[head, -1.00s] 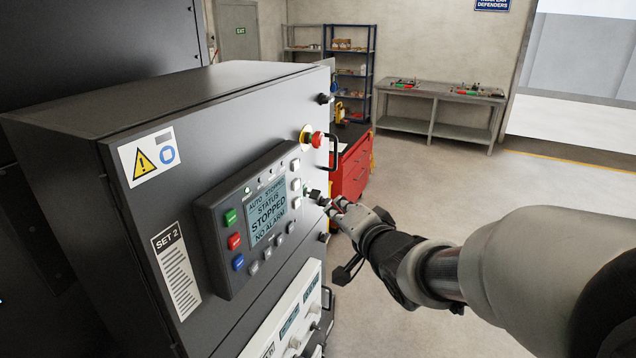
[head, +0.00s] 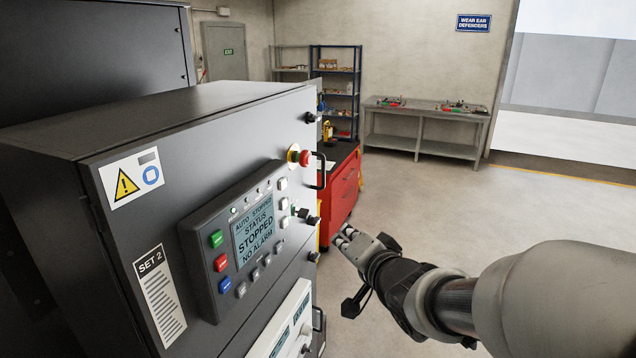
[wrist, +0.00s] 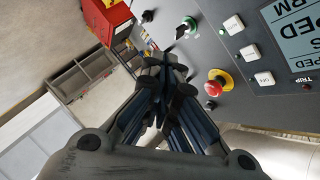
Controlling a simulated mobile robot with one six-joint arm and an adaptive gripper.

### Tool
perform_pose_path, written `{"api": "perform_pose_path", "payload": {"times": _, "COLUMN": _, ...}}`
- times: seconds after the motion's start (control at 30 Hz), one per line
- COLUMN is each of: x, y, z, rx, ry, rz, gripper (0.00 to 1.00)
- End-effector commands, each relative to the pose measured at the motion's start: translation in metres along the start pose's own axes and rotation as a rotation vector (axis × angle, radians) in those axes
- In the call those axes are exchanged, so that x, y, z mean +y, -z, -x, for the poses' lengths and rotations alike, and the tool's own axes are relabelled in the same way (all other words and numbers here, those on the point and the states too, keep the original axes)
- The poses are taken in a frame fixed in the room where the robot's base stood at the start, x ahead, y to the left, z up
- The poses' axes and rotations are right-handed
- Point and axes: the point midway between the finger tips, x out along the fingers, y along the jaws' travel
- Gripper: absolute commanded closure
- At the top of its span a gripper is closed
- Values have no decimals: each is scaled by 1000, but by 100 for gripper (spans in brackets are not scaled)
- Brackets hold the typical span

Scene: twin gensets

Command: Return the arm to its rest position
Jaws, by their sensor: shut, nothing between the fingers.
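My gripper (head: 345,240) is shut and empty, held in the air just right of the SET 2 control cabinet (head: 90,235) in the head view. A gap shows between its fingertips and the cabinet front. In the wrist view the closed fingers (wrist: 162,85) point toward the panel face, with a key switch (wrist: 187,27) and a red emergency stop button (wrist: 218,82) near them. The controller (head: 238,245) on the cabinet has a screen reading AUTO STOPPED, STATUS STOPPED, NO ALARM.
A red tool cabinet (head: 343,190) stands behind my gripper. A grey workbench (head: 420,130) and a shelf rack (head: 336,85) stand along the back wall. The cabinet has a protruding handle (head: 320,170). Open floor (head: 480,210) lies to the right.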

Motion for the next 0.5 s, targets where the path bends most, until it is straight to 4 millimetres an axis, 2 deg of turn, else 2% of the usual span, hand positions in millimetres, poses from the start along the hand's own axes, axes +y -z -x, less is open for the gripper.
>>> {"api": "perform_pose_path", "payload": {"times": 0.03, "x": 25, "y": -6, "z": 7, "rx": 18, "ry": -54, "rz": 44, "gripper": 100}}
{"api": "perform_pose_path", "payload": {"times": 0.17, "x": 89, "y": -18, "z": 41, "rx": 23, "ry": -250, "rz": 190, "gripper": 100}}
{"api": "perform_pose_path", "payload": {"times": 0.2, "x": 110, "y": -26, "z": 55, "rx": 9, "ry": -314, "rz": 233, "gripper": 100}}
{"api": "perform_pose_path", "payload": {"times": 0.27, "x": 140, "y": -39, "z": 76, "rx": -24, "ry": -401, "rz": 291, "gripper": 100}}
{"api": "perform_pose_path", "payload": {"times": 0.37, "x": 186, "y": -71, "z": 114, "rx": -115, "ry": -527, "rz": 375, "gripper": 100}}
{"api": "perform_pose_path", "payload": {"times": 0.5, "x": 242, "y": -130, "z": 168, "rx": -299, "ry": -641, "rz": 472, "gripper": 100}}
